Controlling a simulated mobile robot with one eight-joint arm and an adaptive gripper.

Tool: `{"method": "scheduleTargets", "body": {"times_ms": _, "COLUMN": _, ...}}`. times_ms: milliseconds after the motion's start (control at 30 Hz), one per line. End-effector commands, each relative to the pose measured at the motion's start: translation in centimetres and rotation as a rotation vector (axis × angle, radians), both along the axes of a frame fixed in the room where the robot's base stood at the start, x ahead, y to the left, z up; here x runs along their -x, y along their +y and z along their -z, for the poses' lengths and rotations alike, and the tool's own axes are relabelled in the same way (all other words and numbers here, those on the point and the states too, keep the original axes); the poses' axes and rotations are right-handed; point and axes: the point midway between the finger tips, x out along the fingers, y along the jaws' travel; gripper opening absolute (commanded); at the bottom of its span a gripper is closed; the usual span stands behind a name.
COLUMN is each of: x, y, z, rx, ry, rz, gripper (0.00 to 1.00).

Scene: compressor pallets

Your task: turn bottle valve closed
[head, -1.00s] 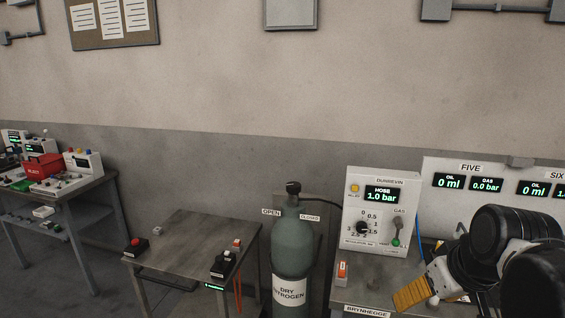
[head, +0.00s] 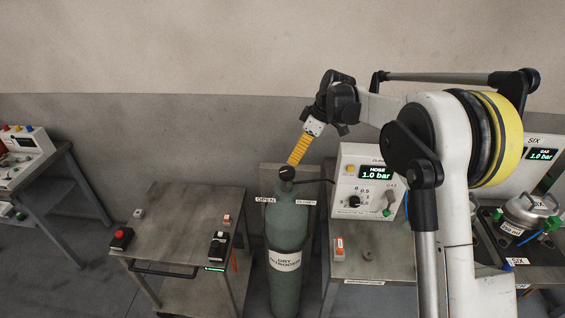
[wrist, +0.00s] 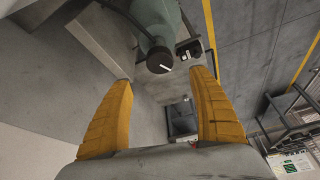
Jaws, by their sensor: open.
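The bottle valve (head: 287,173) is a black knob on top of the grey-green dry nitrogen bottle (head: 286,230). OPEN and CLOSED labels stand left and right of the bottle's neck. In the wrist view the valve knob (wrist: 159,60) shows a white mark on its top, pointing to the lower right. My gripper (head: 293,162) is just above the valve in the head view. In the wrist view my gripper (wrist: 163,78) has its two yellow fingers wide apart. The knob lies beyond the tips and between them, and it appears free of both fingers.
The regulator box (head: 362,180) with a HOSE 1.0 bar display stands right of the bottle, and a dark hose runs towards it from the valve. A small table (head: 180,230) with switches stands on the left. The wall behind is bare.

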Motion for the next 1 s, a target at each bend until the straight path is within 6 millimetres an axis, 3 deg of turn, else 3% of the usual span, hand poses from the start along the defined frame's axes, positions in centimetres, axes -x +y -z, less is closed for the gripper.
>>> {"method": "scheduleTargets", "body": {"times_ms": 433, "x": -0.9, "y": 3.0, "z": 7.6, "rx": 0.001, "ry": 0.0, "rz": 0.001, "gripper": 0.7}}
{"method": "scheduleTargets", "body": {"times_ms": 600, "x": -1.0, "y": 3.4, "z": 8.7, "rx": 0.001, "ry": 0.0, "rz": 0.004, "gripper": 0.7}}
{"method": "scheduleTargets", "body": {"times_ms": 867, "x": -1.0, "y": 3.5, "z": 8.8, "rx": 0.001, "ry": 0.0, "rz": 0.004, "gripper": 0.7}}
{"method": "scheduleTargets", "body": {"times_ms": 900, "x": -1.0, "y": 3.5, "z": 8.8, "rx": 0.001, "ry": 0.0, "rz": 0.004, "gripper": 0.65}}
{"method": "scheduleTargets", "body": {"times_ms": 1000, "x": -1.0, "y": 3.5, "z": 8.8, "rx": 0.001, "ry": 0.0, "rz": 0.004, "gripper": 0.34}}
